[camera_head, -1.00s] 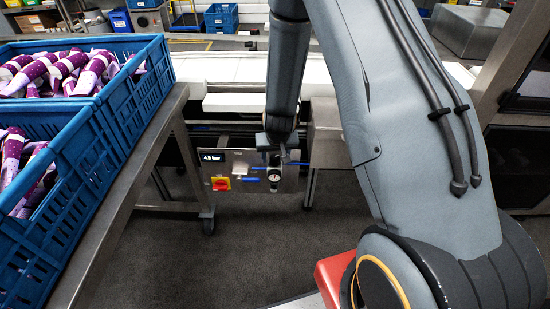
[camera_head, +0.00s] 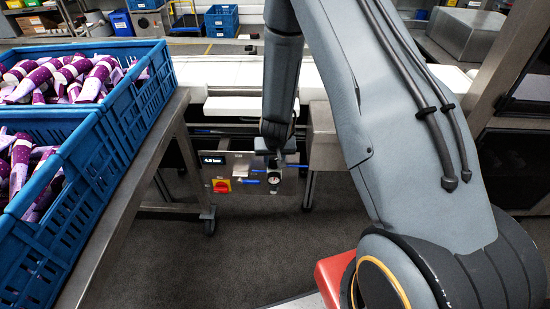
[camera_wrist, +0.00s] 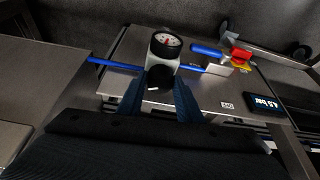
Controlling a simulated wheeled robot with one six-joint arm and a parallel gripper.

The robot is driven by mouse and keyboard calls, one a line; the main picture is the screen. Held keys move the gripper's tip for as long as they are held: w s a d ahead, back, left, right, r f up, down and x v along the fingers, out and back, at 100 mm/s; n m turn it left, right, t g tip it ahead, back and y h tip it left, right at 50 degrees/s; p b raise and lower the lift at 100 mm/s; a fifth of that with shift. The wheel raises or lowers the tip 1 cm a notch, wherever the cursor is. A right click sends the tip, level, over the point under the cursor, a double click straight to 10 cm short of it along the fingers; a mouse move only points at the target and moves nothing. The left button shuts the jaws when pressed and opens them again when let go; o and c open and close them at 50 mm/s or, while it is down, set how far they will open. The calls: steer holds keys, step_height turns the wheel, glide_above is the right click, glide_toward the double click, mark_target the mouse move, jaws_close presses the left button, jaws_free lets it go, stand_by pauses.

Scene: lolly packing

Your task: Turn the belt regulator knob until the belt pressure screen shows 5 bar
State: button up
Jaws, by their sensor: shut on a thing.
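The belt pressure screen (camera_wrist: 264,103) is a small dark display that appears to read 4.5 bar. It also shows in the head view (camera_head: 212,160), with tiny digits.
A round pressure gauge (camera_wrist: 166,44) sits on the regulator. Blue air tubes (camera_wrist: 112,64) run out on both sides. A red rotary switch on yellow (camera_head: 221,186) is nearby. Blue crates of purple-wrapped lollies (camera_head: 140,95) stand on a steel table at left.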

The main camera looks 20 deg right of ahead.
steer(key=shift+a+r+m+h+p, duration=0.15)
steer(key=shift+m+h+p, duration=0.25)
steer(key=shift+m+p, duration=1.35)
steer(key=p, duration=0.2)
steer(key=shift+p, duration=0.35)
steer(key=o, duration=1)
steer(key=shift+b+v, duration=0.3)
steer(key=shift+v, duration=3.45)
steer(key=shift+w+a, duration=0.1)
steer(key=shift+a, duration=0.05)
